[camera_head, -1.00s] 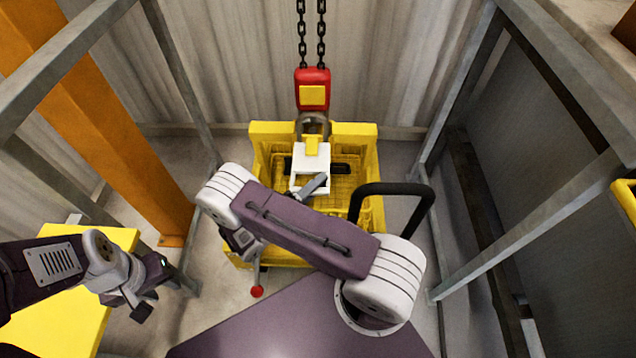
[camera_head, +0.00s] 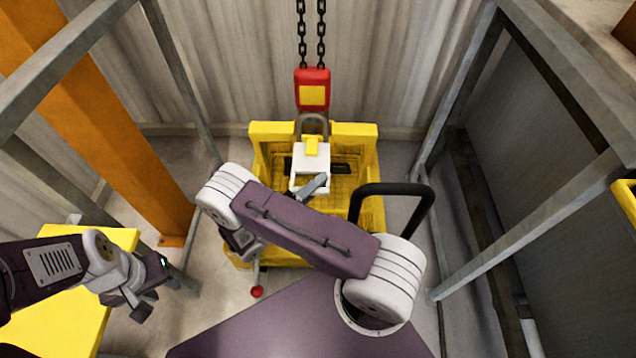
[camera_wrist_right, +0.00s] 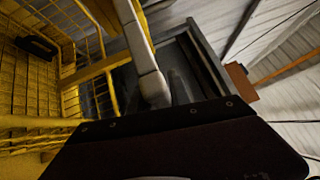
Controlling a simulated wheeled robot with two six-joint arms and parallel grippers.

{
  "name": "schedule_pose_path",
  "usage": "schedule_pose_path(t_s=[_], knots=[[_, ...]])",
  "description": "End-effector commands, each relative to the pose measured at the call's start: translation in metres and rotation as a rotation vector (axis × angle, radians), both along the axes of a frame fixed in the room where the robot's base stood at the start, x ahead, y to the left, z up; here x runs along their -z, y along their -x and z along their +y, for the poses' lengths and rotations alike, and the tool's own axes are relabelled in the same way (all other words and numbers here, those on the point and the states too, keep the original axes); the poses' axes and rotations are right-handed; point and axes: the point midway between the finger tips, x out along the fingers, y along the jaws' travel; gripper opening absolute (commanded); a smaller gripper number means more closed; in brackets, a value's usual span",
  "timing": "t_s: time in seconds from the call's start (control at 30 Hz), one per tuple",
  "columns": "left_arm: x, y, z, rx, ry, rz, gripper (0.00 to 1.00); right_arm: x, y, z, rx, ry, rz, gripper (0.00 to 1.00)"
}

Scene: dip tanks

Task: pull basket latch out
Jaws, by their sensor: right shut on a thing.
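The yellow basket (camera_head: 368,215) hangs under a red hook block (camera_head: 312,88); its mesh side shows in the right wrist view (camera_wrist_right: 30,90). The basket latch (camera_head: 257,291) shows as a grey stem with a red ball end at the basket's front left. My right gripper (camera_head: 252,250) is at the upper part of this stem and shut on it. My right arm's purple link covers part of the gripper and basket front. In the right wrist view a dark body hides the contact. My left gripper (camera_head: 153,288) is empty, left of the basket; its jaw opening is unclear.
A white block with a yellow top (camera_head: 311,158) sits under the hook. A black loop handle (camera_head: 393,188) stands at the basket's right. Grey frame posts (camera_head: 182,80) flank both sides, with an orange column (camera_head: 105,125) at left. A yellow surface (camera_head: 62,325) lies below my left arm.

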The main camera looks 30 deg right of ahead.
Motion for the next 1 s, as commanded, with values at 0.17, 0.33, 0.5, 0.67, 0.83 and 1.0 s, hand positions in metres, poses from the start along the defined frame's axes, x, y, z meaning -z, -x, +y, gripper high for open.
schedule_pose_path(t_s=[0.17,0.33,0.5,0.67,0.83,1.0], knots=[[-0.001,0.0,0.0,0.0,0.0,0.0,0.36,-0.005,0.001,0.0,0.003,0.012,-0.003,0.0],[-0.001,0.0,0.0,0.0,0.0,0.0,0.36,-0.005,0.001,0.0,0.003,0.012,-0.003,0.0],[-0.004,0.0,0.0,0.0,0.0,0.0,0.36,-0.006,0.006,0.004,0.001,0.013,-0.002,0.0],[-0.011,0.0,0.0,0.0,0.0,0.0,0.36,-0.007,0.026,0.017,-0.001,0.015,0.0,0.0],[-0.011,0.0,0.0,0.0,0.0,0.0,0.36,-0.005,0.033,0.02,0.003,0.014,-0.002,0.0],[-0.011,0.0,0.0,0.0,0.0,0.0,0.36,-0.005,0.033,0.02,0.003,0.014,-0.002,0.0]])
